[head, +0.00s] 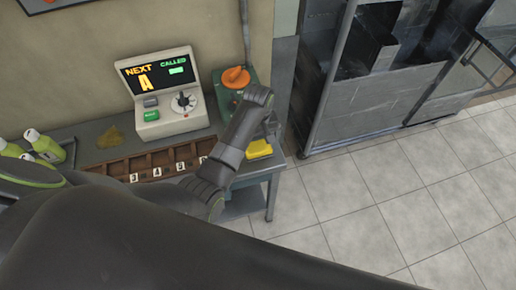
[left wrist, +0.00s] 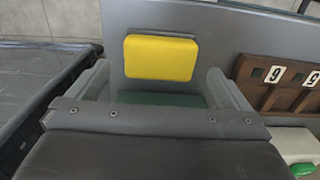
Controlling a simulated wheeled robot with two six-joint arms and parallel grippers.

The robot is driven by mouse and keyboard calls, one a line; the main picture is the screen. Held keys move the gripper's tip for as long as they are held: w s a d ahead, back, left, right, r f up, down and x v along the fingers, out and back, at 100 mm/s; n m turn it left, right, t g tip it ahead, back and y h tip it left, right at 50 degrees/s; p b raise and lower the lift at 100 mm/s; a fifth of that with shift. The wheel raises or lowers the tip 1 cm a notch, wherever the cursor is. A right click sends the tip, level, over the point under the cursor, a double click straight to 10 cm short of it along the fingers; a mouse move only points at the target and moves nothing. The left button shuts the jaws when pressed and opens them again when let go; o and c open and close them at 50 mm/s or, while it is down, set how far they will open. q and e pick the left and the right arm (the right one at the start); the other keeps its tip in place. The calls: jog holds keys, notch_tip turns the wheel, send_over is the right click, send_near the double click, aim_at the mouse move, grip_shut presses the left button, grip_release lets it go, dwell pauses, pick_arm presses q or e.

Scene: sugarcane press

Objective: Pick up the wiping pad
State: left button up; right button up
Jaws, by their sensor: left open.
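The wiping pad is a yellow block (head: 258,148) lying on the right end of the grey table in the head view. In the left wrist view the pad (left wrist: 160,57) shows whole, with its broad yellow face toward the camera. My left gripper (head: 270,128) is over the table's right end, just above and beside the pad. In the left wrist view its two fingers stand apart, one to each side of the pad, and nothing is held. I cannot tell the exact height gap. My right gripper is in neither view.
A wooden tray with numbered slots (head: 157,163) lies left of the pad. Behind it stand a display console (head: 166,90) and a green box with an orange knob (head: 236,78). Green-capped bottles (head: 42,146) are at far left. A metal cabinet (head: 372,100) stands right; tiled floor lies open.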

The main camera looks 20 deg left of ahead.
aim_at(258, 146)
pick_arm(q)
jog(key=shift+f+p, duration=0.4)
jog(key=shift+f, duration=2.15)
jog(key=c, duration=0.8)
jog(key=shift+c, duration=0.2)
jog(key=shift+r, duration=0.1)
notch_tip(258, 146, up, 10)
jog(key=shift+f+b, duration=0.1)
jog(key=shift+b, duration=0.25)
